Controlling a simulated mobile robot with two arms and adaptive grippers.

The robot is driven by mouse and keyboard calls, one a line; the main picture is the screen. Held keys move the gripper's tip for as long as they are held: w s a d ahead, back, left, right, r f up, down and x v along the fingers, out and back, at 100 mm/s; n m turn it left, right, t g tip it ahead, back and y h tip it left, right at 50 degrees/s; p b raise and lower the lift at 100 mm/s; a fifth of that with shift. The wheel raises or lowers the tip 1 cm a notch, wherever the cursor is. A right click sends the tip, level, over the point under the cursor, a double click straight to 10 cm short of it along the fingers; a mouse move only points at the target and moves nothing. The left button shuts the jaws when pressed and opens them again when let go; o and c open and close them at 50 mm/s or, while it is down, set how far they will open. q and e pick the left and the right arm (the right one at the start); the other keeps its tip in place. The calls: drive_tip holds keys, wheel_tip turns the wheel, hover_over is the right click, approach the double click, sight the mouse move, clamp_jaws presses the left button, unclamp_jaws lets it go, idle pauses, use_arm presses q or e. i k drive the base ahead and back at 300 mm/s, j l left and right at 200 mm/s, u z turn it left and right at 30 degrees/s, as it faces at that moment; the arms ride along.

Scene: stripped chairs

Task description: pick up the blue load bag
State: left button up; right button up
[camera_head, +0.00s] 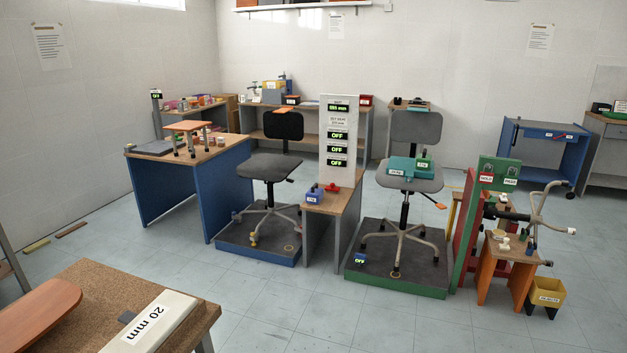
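A small blue bag-like block (313,196) with a pale label and a dark grip on top sits on the front of the narrow wooden bench between the two office chairs. It looks like the blue load bag; its label is too small to read. A teal block (400,167) and a green block (424,164), both labelled, rest on the seat of the right chair (425,182). Neither of my grippers shows in the head view.
The narrow bench (345,200) carries a white panel (337,125) with OFF displays and a red item (331,187). Chairs on low platforms flank it. A brown table (100,285) with a 20 mm block fills the near left. Open floor (290,315) lies in front.

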sight(315, 195)
drive_tip(key=i+l+z, duration=0.3)
drive_tip(key=i, duration=0.7)
drive_tip(key=i+j+z, duration=0.1)
drive_tip(key=i+z, duration=0.25)
drive_tip(key=i, duration=0.65)
